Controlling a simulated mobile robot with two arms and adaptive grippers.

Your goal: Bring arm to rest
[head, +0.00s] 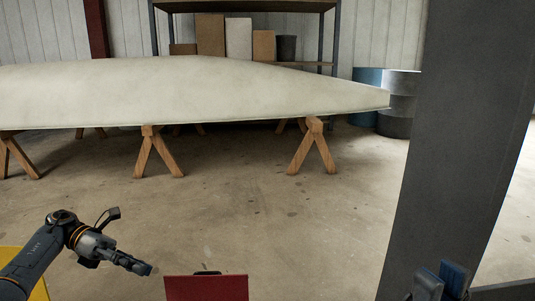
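My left arm comes in from the lower left over the concrete floor. Its gripper (142,268) points right and slightly down, with nothing seen in it. I see its fingers nearly edge-on, so their opening is unclear. At the bottom right, two dark bluish finger-like parts, which look like my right gripper (440,281), stick up in front of a grey post. Most of that arm is below the picture, and the opening is unclear.
A long pale hull mould (190,92) rests on wooden trestles (312,148) across the back. A red panel or box (206,288) is at the bottom centre, right of my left gripper. A wide grey post (455,140) blocks the right. Drums (398,103) stand behind. Open floor (250,215) lies between.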

